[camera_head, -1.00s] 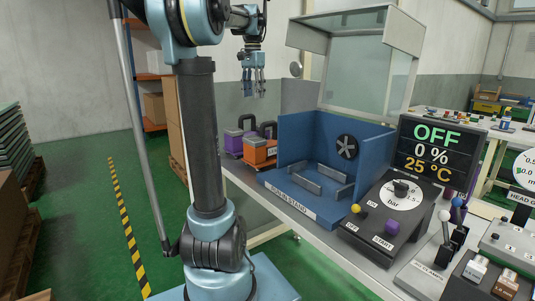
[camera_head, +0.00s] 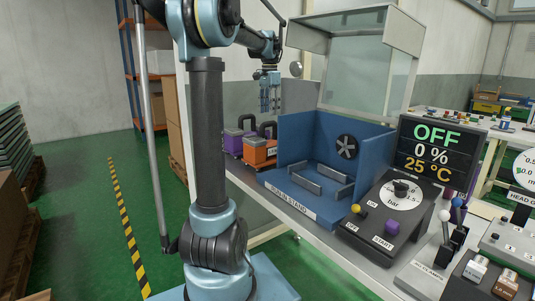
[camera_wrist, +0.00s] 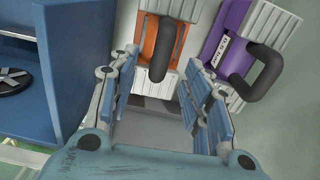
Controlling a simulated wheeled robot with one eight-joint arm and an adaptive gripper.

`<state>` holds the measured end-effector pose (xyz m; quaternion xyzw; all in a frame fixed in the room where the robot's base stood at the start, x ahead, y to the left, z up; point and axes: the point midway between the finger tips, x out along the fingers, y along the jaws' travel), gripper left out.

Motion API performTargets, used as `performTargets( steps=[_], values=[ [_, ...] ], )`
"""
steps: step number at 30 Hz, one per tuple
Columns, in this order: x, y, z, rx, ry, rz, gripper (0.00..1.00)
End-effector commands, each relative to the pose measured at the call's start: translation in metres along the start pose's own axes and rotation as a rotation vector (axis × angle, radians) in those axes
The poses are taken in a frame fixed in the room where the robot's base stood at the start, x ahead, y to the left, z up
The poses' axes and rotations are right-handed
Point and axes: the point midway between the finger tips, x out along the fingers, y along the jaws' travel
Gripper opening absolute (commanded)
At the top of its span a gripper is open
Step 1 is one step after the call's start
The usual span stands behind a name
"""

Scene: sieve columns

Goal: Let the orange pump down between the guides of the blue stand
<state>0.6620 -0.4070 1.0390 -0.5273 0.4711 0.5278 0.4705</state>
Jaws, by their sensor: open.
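The orange pump (camera_head: 262,151) stands on the bench left of the blue stand (camera_head: 309,207), its dark handle upward. In the wrist view the orange pump (camera_wrist: 157,52) lies ahead of the fingers, its black handle curving towards the gap between them. My gripper (camera_head: 270,107) hangs open and empty above the pump. In the wrist view my open gripper (camera_wrist: 160,100) has fingers on either side of the gap, with bench surface between them. The stand's grey guides (camera_head: 305,187) have nothing between them.
A purple pump (camera_head: 233,140) stands just left of the orange one; it also shows at right in the wrist view (camera_wrist: 237,45). The stand's blue walls and black fan wheel (camera_head: 347,147) rise to the right. A control panel (camera_head: 388,215) sits right of the stand.

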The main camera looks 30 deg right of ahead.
Motion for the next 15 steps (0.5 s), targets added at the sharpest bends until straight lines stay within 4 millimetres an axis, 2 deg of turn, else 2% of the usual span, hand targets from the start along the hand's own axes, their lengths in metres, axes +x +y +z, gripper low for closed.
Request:
performTargets(
  steps=[3, 11, 15],
  values=[
    [0.014, 0.000, 0.000, 0.000, 0.000, 0.000, 0.45],
    [0.030, -0.001, 0.000, -0.001, 0.000, 0.000, 0.45],
    [0.049, -0.003, 0.000, -0.001, 0.000, 0.000, 0.45]
  ],
)
